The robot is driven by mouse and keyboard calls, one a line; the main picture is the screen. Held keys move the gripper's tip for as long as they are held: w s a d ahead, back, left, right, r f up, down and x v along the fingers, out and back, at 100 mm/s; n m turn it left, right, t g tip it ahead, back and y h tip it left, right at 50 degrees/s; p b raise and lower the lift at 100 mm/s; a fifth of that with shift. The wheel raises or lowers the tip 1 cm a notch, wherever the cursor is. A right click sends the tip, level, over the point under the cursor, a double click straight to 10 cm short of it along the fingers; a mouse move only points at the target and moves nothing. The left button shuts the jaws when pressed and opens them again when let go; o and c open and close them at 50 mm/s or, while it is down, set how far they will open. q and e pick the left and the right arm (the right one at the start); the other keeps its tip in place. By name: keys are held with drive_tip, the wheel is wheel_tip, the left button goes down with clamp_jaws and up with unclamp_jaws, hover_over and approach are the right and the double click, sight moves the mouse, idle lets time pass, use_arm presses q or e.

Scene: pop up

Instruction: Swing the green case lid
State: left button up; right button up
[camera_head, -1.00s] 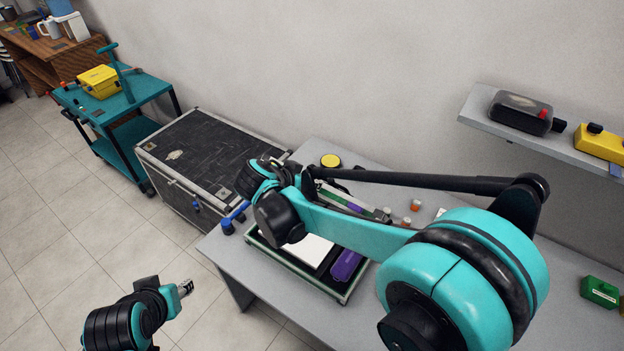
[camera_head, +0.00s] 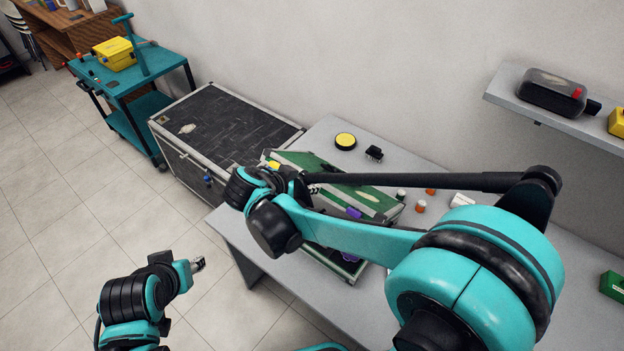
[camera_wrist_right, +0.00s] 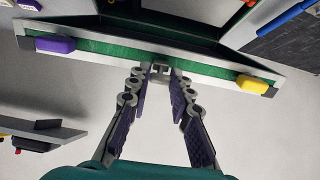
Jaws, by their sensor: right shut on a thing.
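The green case lid (camera_head: 370,198) stands tilted over the case base (camera_head: 345,268), with its green outer face and grey rim showing in the head view. In the right wrist view the lid's edge (camera_wrist_right: 215,67) crosses the top, with a purple clasp (camera_wrist_right: 55,45) and a yellow clasp (camera_wrist_right: 252,84). My right gripper (camera_head: 311,188) is at the middle of that edge. In the wrist view its fingers (camera_wrist_right: 162,88) are shut on the small grey lid handle (camera_wrist_right: 160,71). My arm hides much of the base. My left gripper (camera_head: 197,265) hangs apart from the table, its jaws too small to judge.
The grey table (camera_head: 250,237) holds a yellow-topped round item (camera_head: 345,141), a small black part (camera_head: 374,153) and orange-and-white pieces (camera_head: 420,206) near the case. A black trunk (camera_head: 225,130) stands left of the table. A wall shelf (camera_head: 510,85) is at the right.

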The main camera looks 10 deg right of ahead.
idle(0.3)
drive_tip(key=s+a+f+b, duration=0.3)
drive_tip(key=a+f+b, duration=0.1)
drive_tip(key=f+b, duration=0.2)
drive_tip(key=shift+s+a+f, duration=0.3)
drive_tip(key=shift+a+f, duration=0.05)
drive_tip(key=shift+f, duration=0.5)
wheel_tip(320, 180, down, 9)
drive_tip(key=s+a+b, duration=0.2)
drive_tip(key=b, duration=0.2)
drive_tip(key=shift+a+b, duration=0.25)
drive_tip(key=shift+b, duration=0.05)
idle(0.3)
